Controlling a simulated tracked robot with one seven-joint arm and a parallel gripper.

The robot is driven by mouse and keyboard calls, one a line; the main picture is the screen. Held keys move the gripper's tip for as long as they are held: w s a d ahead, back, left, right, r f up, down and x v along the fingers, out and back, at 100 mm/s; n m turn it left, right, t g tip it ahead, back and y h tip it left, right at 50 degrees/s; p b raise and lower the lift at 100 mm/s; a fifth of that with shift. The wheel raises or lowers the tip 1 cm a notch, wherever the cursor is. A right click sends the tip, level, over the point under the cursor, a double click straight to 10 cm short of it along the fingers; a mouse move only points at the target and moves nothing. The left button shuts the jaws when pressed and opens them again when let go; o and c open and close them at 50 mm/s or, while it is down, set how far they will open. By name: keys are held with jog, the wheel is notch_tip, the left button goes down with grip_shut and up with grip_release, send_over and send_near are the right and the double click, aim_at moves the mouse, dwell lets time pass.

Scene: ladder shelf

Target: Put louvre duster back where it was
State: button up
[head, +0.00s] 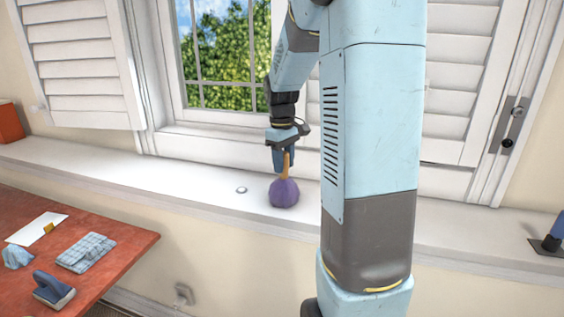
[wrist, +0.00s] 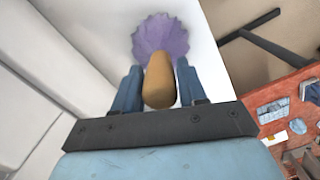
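The louvre duster has a round purple head (head: 284,192) and a short tan wooden handle (head: 285,166). It is upright at the white window sill, handle up; I cannot tell whether its head rests on the sill or hangs just above it. My gripper (head: 283,158) points down over it with its fingers at the handle. The purple head (wrist: 160,35) spreads out beyond the fingertips.
A small round disc (head: 241,190) lies on the sill (head: 180,182), left of the duster. White louvred shutters (head: 82,65) flank the window. A red table (head: 125,245) at lower left holds a card, cloths and a brush-like tool. A blue object (head: 552,235) stands at far right.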

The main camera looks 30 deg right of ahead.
jog(key=shift+o, duration=1.4)
jog(key=shift+r, duration=0.1)
jog(key=r, duration=1.1)
jog(key=shift+w+a, duration=0.1)
jog(key=shift+w, duration=0.15)
jog(key=shift+s+a+r, duration=0.1)
jog(key=shift+r, duration=0.35)
jog(key=s+a+m+t, duration=0.1)
jog(key=s+a+t, duration=0.1)
jog(key=s+a, duration=0.2)
jog(key=s+a+f+m+t, duration=0.1)
jog(key=s+a, duration=0.3)
jog(key=s, duration=0.7)
jog(key=s+a+m+t, duration=0.2)
jog(key=s+a+t, duration=0.1)
jog(key=s, duration=0.5)
jog(key=shift+a+f, duration=0.25)
jog(key=shift+a, duration=0.6)
jog(key=shift+d, duration=0.1)
